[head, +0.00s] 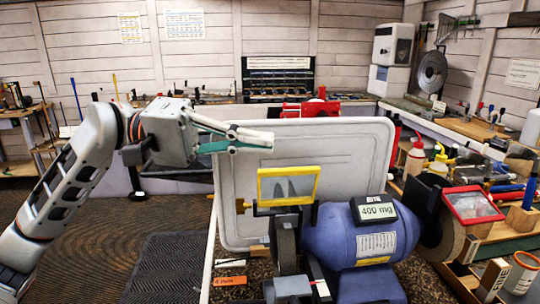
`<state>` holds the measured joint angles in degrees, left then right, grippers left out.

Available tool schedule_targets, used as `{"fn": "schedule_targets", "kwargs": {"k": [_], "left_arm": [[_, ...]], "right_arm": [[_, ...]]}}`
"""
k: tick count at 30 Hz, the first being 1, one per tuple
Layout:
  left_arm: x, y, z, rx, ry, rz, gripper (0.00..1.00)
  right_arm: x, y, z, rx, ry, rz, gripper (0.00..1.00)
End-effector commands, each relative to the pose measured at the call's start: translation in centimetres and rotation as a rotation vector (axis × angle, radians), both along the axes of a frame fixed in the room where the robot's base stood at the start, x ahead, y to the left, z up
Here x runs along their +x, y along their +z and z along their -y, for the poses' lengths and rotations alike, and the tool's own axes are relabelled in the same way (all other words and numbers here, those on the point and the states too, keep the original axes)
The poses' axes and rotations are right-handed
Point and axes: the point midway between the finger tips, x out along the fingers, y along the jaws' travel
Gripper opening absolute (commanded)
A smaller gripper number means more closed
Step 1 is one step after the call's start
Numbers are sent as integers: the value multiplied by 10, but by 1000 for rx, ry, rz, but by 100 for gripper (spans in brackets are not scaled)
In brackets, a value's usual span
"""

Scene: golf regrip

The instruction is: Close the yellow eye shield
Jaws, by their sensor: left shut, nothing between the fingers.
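The yellow eye shield (288,186) is a yellow-framed clear pane on the left side of the blue bench grinder (362,236). It stands tilted up above the left grinding wheel (285,246). My left gripper (268,139) is shut and empty. It shows above and slightly left of the shield, in front of the grey-white panel, and appears apart from the shield. A red-framed eye shield (472,205) sits at the grinder's right wheel (445,232). My right gripper is not in view.
A large grey-white panel (345,150) stands upright behind the grinder. Bottles (415,160) and tools crowd the bench at right. Open floor (165,225) lies at left.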

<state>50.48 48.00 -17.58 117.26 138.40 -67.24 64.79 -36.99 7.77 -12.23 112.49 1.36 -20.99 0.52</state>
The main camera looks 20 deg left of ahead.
Motion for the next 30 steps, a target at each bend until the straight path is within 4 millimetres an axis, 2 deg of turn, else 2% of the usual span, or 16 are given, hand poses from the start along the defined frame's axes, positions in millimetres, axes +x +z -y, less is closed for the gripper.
{"fn": "schedule_targets", "kwargs": {"k": [3,9,16,30], "left_arm": [[0,-1,21,-1,-4,2,0],[-24,-11,28,0,-1,0,0],[-33,-13,31,-1,1,-1,0],[-29,-12,32,8,1,18,0]], "right_arm": [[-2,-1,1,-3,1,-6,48],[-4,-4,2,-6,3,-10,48],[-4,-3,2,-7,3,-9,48],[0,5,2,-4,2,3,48]]}}
